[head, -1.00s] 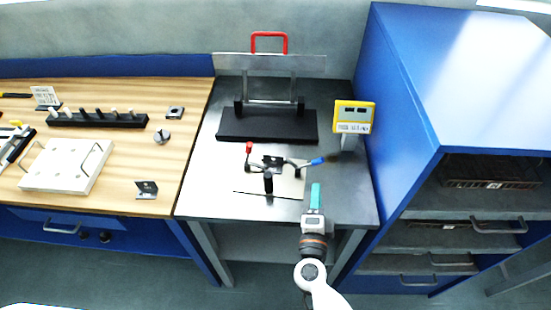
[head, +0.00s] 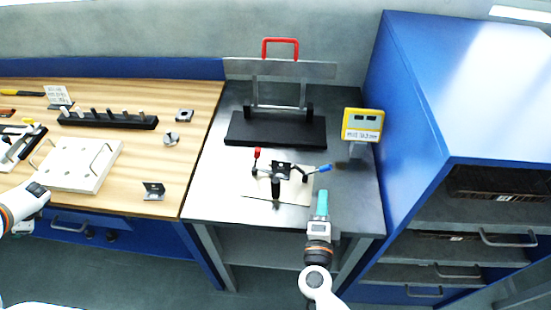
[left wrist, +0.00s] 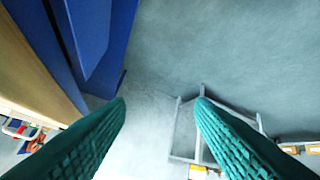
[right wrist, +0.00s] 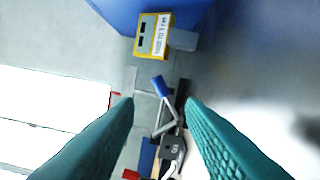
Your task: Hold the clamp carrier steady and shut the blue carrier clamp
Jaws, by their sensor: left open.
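The clamp carrier (head: 276,187), a black post with two levers, stands on a pale plate on the dark table. The blue carrier clamp (head: 324,168) has its blue-tipped lever sticking out to the right. The red-tipped lever (head: 257,153) stands up at the left. My right gripper (head: 320,200) is just in front of the blue tip, apart from it. In the right wrist view the blue tip (right wrist: 160,86) shows beyond and between the spread, empty fingers (right wrist: 160,103). My left gripper (left wrist: 160,102) is open and empty over the floor, far left of the carrier.
A black slab (head: 250,130) with a metal frame and red handle (head: 280,41) stands behind the carrier. A yellow display box (head: 362,125) stands right of it, beside the blue cabinet (head: 480,85). The wooden bench (head: 200,120) at left holds a white block (head: 75,167).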

